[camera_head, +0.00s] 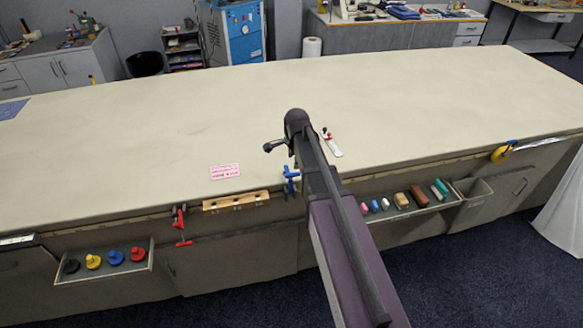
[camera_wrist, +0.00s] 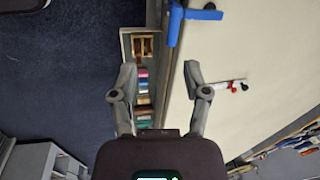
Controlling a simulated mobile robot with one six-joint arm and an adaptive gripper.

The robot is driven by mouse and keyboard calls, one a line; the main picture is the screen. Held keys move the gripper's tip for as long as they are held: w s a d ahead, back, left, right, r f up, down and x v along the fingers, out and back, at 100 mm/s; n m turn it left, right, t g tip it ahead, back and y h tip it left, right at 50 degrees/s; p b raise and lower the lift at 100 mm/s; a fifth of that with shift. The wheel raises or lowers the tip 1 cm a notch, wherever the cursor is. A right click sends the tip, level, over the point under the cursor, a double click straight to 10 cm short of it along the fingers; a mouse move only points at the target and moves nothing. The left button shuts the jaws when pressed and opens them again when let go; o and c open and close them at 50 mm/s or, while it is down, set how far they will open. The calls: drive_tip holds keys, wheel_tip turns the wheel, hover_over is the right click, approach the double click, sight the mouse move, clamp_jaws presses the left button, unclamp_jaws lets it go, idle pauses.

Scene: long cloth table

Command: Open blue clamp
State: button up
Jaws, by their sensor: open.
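The blue clamp (camera_head: 291,180) is fixed on the front edge of the long cloth table (camera_head: 130,130), just left of my arm. In the wrist view the blue clamp (camera_wrist: 178,24) shows at the top, partly cut off by the picture edge. My gripper (camera_wrist: 160,75) is open, with nothing between its fingers. It is over the table's front edge, apart from the clamp, which lies beyond the fingertips. In the head view my arm hides part of the table edge beside the clamp.
A red clamp (camera_head: 180,224) and a wooden rack (camera_head: 236,201) are on the front edge to the left. A yellow clamp (camera_head: 502,152) is far right. A small toggle fixture (camera_head: 331,143) lies on the table. Open drawers (camera_head: 105,263) jut out below. The tabletop is mostly clear.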

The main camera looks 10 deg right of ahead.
sight(292, 174)
drive_tip(key=shift+w+d+r+m+p, duration=0.2)
drive_tip(key=shift+w+r+m+p, duration=0.1)
drive_tip(key=shift+w+r+m, duration=0.5)
drive_tip(key=shift+w+f, duration=0.1)
drive_tip(key=shift+f, duration=0.15)
drive_tip(key=w+f+b, duration=0.1)
drive_tip(key=f+b, duration=0.7)
drive_tip(key=b, duration=0.1)
drive_tip(key=w+f+b, duration=0.1)
drive_tip(key=f+b, duration=0.3)
drive_tip(key=f, duration=0.1)
drive_tip(key=shift+w+f+b, duration=0.1)
drive_tip(key=shift+w+b, duration=0.2)
idle(0.4)
clamp_jaws()
